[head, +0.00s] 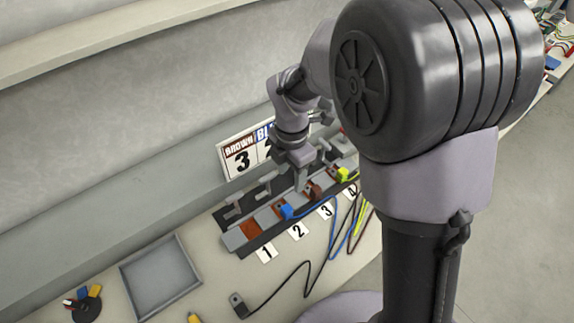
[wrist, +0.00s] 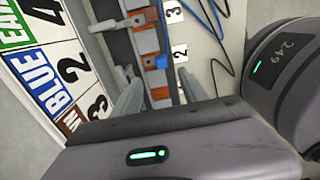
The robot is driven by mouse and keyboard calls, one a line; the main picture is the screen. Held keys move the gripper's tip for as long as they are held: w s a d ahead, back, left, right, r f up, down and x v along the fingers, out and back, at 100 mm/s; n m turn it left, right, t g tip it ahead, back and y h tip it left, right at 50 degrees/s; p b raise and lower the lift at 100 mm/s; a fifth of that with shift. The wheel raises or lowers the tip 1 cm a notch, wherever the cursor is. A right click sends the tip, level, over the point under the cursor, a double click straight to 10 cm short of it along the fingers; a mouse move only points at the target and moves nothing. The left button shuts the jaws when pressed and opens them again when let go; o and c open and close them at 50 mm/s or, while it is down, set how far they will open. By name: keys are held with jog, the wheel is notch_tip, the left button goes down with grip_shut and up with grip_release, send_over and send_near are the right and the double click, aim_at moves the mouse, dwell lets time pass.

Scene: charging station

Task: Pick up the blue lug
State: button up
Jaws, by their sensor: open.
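The blue lug (head: 287,212) sits on the terminal block (head: 233,238) near the label 2, with a blue cable running from it to the right. It also shows in the wrist view (wrist: 162,62), between and just ahead of my two fingers. My gripper (head: 302,183) is over the block, open, with nothing between its fingers. In the wrist view my gripper (wrist: 160,78) has one finger on each side of the lug's line. Whether the fingers are level with the lug I cannot tell.
A brown lug (head: 314,190) and a yellow-green lug (head: 343,174) sit farther along the block. A black-cabled lug (head: 239,305) lies on the bench. A sign (head: 238,157) stands behind the block. A grey tray (head: 128,282) is at the left. Toggle clamps (head: 232,211) line the block's back.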

jog(key=b, duration=0.4)
send_near(287, 208)
jog(key=f, duration=0.3)
jog(key=d+f, duration=0.1)
jog(key=f, duration=0.1)
jog(key=shift+w+f, duration=0.25)
jog(key=f+b, duration=0.1)
jog(key=f, duration=0.1)
jog(key=a+f+b, duration=0.1)
jog(key=f+b, duration=0.1)
jog(key=f, duration=0.1)
jog(key=shift+s+f, duration=0.2)
jog(key=shift+r, duration=0.1)
jog(key=shift+c, duration=0.9)
grip_shut()
